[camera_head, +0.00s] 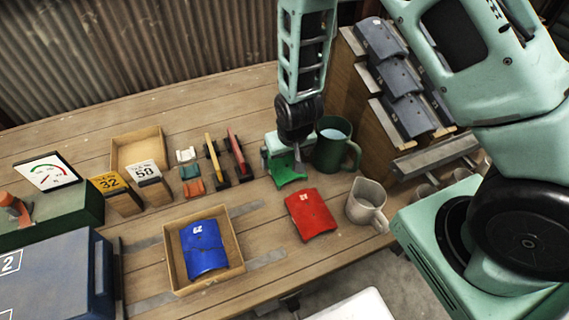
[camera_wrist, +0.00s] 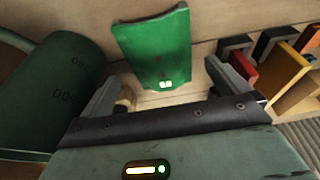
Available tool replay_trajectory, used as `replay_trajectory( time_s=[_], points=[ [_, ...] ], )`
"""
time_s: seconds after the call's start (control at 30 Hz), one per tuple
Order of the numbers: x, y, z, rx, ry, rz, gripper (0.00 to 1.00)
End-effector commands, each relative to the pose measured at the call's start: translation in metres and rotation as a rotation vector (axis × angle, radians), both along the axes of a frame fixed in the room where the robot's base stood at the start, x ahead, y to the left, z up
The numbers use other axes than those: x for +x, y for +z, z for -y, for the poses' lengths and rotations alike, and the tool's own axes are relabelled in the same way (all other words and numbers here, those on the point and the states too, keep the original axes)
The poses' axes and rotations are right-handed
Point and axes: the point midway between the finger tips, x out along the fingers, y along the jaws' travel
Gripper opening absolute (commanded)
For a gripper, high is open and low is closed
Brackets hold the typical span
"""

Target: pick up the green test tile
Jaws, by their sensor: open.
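The green test tile (camera_head: 288,168) lies on the wooden bench, partly hidden by my gripper (camera_head: 285,150) in the head view. In the wrist view the green tile (camera_wrist: 156,48) lies ahead of the fingers, a curved plate with a small white mark at its near end. My gripper (camera_wrist: 168,92) is open and empty, its two fingers spread near the tile's near end. I cannot tell whether the fingers touch the tile. A red tile (camera_head: 311,214) lies on the bench in front of it.
A dark green mug (camera_head: 328,153) stands close beside my gripper; it also shows in the wrist view (camera_wrist: 55,95). A pale mug (camera_head: 364,202) stands right of the red tile. A blue tile (camera_head: 202,248) lies in a wooden tray (camera_head: 176,283). Hammers (camera_head: 236,152) lie left of the gripper.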

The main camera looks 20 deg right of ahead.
Motion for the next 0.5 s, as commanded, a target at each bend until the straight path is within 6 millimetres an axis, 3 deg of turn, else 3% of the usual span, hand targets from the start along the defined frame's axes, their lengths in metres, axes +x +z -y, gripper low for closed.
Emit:
replay_trajectory(
  time_s=[0.23,0.5],
  points=[
    [0.006,-0.031,0.000,-0.001,-0.001,-0.003,1.00],
    [0.008,-0.038,-0.001,0.000,-0.001,0.000,1.00]
  ],
)
